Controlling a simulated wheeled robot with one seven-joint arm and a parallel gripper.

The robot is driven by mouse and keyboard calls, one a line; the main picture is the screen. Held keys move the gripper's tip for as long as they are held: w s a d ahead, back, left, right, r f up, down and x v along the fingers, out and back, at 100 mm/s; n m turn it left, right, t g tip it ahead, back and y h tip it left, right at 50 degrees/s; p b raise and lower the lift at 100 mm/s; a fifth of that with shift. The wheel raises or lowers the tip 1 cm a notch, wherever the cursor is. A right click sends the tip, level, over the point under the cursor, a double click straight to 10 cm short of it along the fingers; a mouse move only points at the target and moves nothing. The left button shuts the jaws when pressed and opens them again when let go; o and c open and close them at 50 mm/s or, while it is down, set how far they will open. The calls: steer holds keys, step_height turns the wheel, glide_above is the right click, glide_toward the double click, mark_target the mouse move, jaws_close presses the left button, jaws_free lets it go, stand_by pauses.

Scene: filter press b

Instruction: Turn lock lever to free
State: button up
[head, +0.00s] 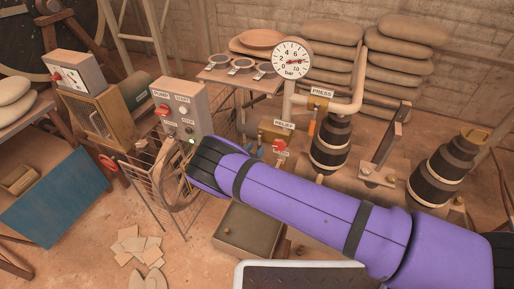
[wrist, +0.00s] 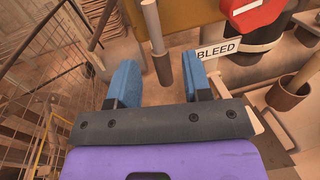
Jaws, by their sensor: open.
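I see no label that reads "lock", and I cannot tell for sure which part is the lock lever. My gripper (wrist: 159,66) is open, with its two blue fingers apart. A tan rod with a grey lower end (wrist: 161,66) shows between the fingers; whether they touch it is unclear. That knob is at the top right of the wrist view (wrist: 254,12), above the BLEED label (wrist: 220,48).
The relief block (head: 276,134) and pressure gauge (head: 292,60) stand behind the gripper. The pump box (head: 180,106) and a wire cart (head: 160,180) are at left. Dark ribbed cylinders (head: 331,145) stand at right. A metal box (head: 245,235) is on the floor.

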steer(key=shift+x, duration=0.95)
jaws_close()
steer(key=shift+a+m, duration=0.1)
steer(key=shift+m, duration=0.2)
steer(key=a+r+m+y, duration=0.1)
steer(key=m, duration=0.4)
steer(key=a+r+m+y, duration=0.1)
steer(key=m, duration=0.4)
steer(key=w+a+r+m+y, duration=0.1)
steer(key=r+m, duration=0.1)
steer(key=m, duration=0.3)
steer(key=shift+w+a+r+g+y, duration=0.1)
steer(key=shift+a+g+y, duration=0.05)
steer(key=shift+g+y, duration=0.2)
